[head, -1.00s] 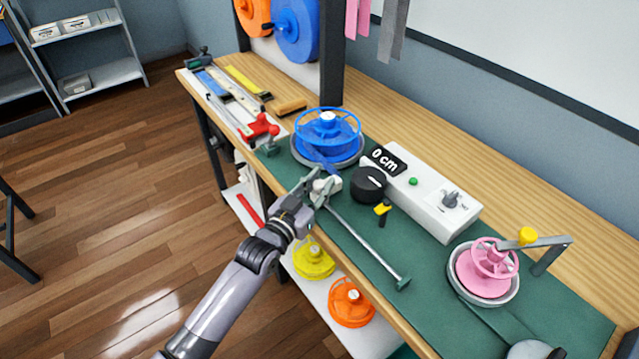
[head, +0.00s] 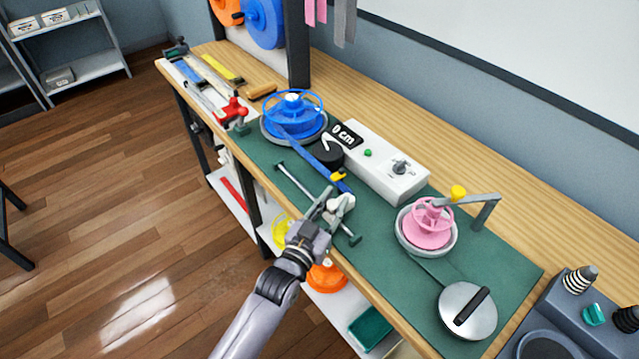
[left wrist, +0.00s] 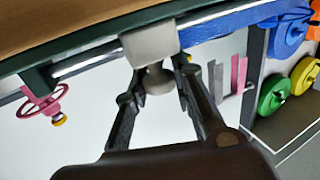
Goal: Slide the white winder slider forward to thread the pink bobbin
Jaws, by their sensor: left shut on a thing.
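The white winder slider (head: 342,201) sits on a thin metal rail (head: 300,187) along the bench's front edge, near the rail's pink-bobbin end. My left gripper (head: 330,206) is shut on the slider's knob; the left wrist view shows the fingers on either side of the knob (left wrist: 157,79) below the pale slider block (left wrist: 150,42). A blue strap (head: 318,163) runs from the blue spool (head: 293,118) past the black dial to near the slider. The pink bobbin (head: 428,232) stands in a grey dish, apart from the strap. My right gripper is out of view.
A white control box (head: 385,170) reading "0 cm" stands behind the rail. A grey arm (head: 484,210) with a yellow knob reaches over the pink bobbin. A silver disc with a black handle (head: 468,310) lies at the mat's right. Tools lie at the left.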

